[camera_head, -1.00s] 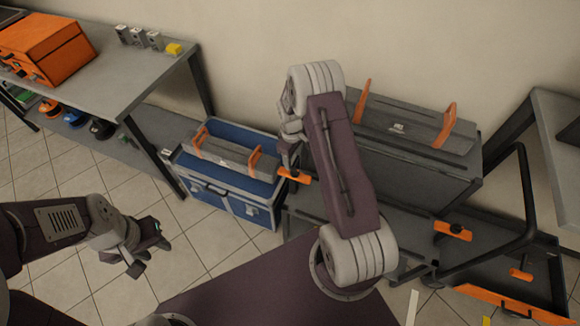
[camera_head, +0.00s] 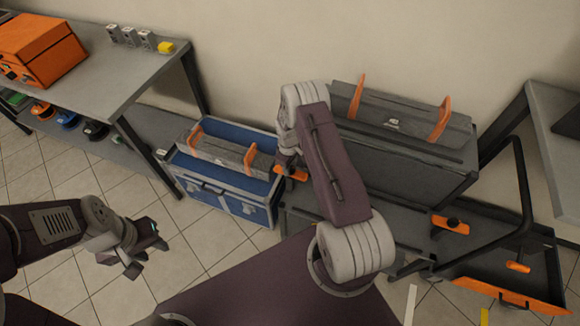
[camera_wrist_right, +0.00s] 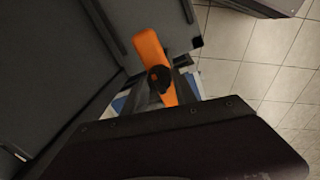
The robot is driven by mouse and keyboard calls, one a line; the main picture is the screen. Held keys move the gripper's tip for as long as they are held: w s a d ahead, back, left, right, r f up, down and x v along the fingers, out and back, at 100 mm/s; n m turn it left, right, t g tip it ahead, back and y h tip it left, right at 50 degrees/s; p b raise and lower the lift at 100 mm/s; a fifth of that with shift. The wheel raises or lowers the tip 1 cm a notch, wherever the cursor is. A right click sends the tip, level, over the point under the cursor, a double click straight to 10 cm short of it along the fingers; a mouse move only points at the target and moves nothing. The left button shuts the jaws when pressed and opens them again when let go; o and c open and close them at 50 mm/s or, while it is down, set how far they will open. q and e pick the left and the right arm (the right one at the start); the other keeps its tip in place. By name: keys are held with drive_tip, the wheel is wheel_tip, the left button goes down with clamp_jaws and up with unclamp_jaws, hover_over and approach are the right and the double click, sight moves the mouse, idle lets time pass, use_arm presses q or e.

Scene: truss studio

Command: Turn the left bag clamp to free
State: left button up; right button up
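The left bag clamp, an orange lever (camera_head: 292,172) with a dark knob, sits at the left end of the dark grey cart beside the blue case. In the right wrist view the orange lever (camera_wrist_right: 150,48) runs lengthwise between the fingers of my right gripper (camera_wrist_right: 164,90), with its black knob between them. The fingers look apart, with small gaps beside the lever; contact cannot be told. In the head view my right gripper (camera_head: 289,160) is at the clamp, partly hidden by its arm. My left gripper (camera_head: 140,255) is empty and looks open, above the floor at left.
A second orange clamp (camera_head: 450,224) lies farther right on the cart. A grey case (camera_head: 395,150) with orange handles stands behind my right arm. A blue open case (camera_head: 225,185) stands left of the clamp. A black bar (camera_head: 525,190) rises at right.

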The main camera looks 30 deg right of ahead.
clamp_jaws()
idle(1.1)
